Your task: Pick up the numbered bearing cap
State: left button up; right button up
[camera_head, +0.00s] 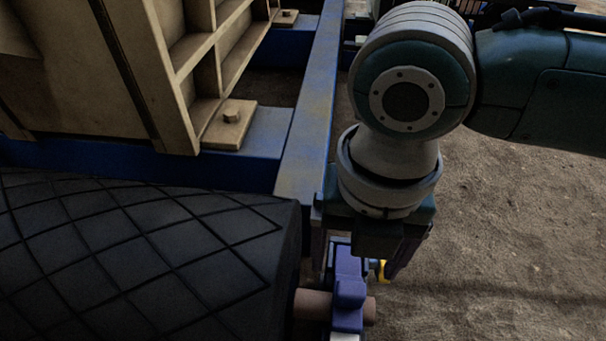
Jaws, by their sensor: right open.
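A blue-purple bearing cap (350,287) sits over the shaft (312,304) at the right end of the black drum, at the bottom of the head view. I cannot make out a number on it. My right gripper (358,256) is open and points down above the cap. One finger shows to the left of the cap's top and the other to its right. I see no grip on the cap, and the wrist hides part of the space between the fingers. My left gripper is not in view.
The black drum (150,250) with a diamond-grooved surface fills the lower left. A blue frame beam (312,110) runs beside my right wrist. A beige ribbed crusher body (90,70) stands upper left. A small yellow part (381,270) is right of the cap. Bare ground lies right.

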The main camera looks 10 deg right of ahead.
aim_at(352, 288)
jog(key=shift+w+d+f, duration=0.1)
jog(key=shift+f, duration=0.4)
jog(key=f+b, duration=0.2)
jog(key=d+f+b, duration=0.1)
jog(key=f+b, duration=0.1)
jog(key=shift+s+f, duration=0.15)
jog(key=shift+s, duration=0.05)
jog(key=shift+a+f+b, duration=0.2)
jog(key=shift+f+b, duration=0.2)
jog(key=f+b, duration=0.4)
jog(key=b, duration=0.1)
jog(key=shift+w+f, duration=0.2)
jog(key=shift+f, duration=0.05)
jog(key=shift+r, duration=0.1)
grip_shut()
jog(key=shift+r, duration=0.1)
